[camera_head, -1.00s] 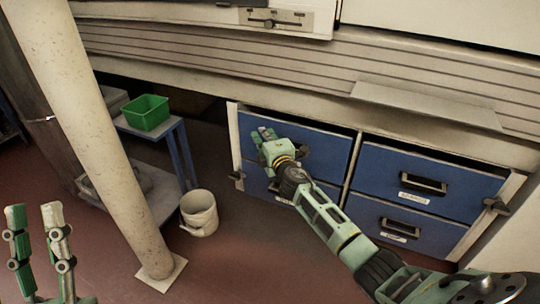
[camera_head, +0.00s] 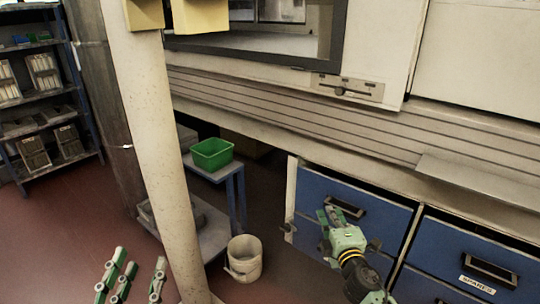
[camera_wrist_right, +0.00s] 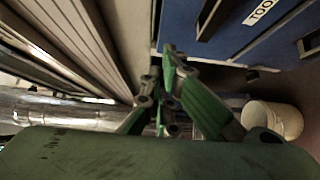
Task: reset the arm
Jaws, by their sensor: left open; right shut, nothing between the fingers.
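My right gripper (camera_head: 332,218) is in front of the upper left blue drawer (camera_head: 385,222) in the head view, with its arm coming in from the lower right. It is shut and empty. In the right wrist view its green fingers (camera_wrist_right: 172,85) come together, with a blue drawer front behind them at the top right. I cannot tell whether the fingers touch the drawer. My left gripper (camera_head: 132,275) is at the bottom left of the head view, open and empty, its fingers pointing up over the red floor.
A pale column (camera_head: 165,150) stands between my left gripper and the drawers. A white bucket (camera_head: 243,260) stands on the floor beside it. A green bin (camera_head: 212,153) sits on a small blue-legged table. A loaded shelf rack (camera_head: 40,100) is at the far left.

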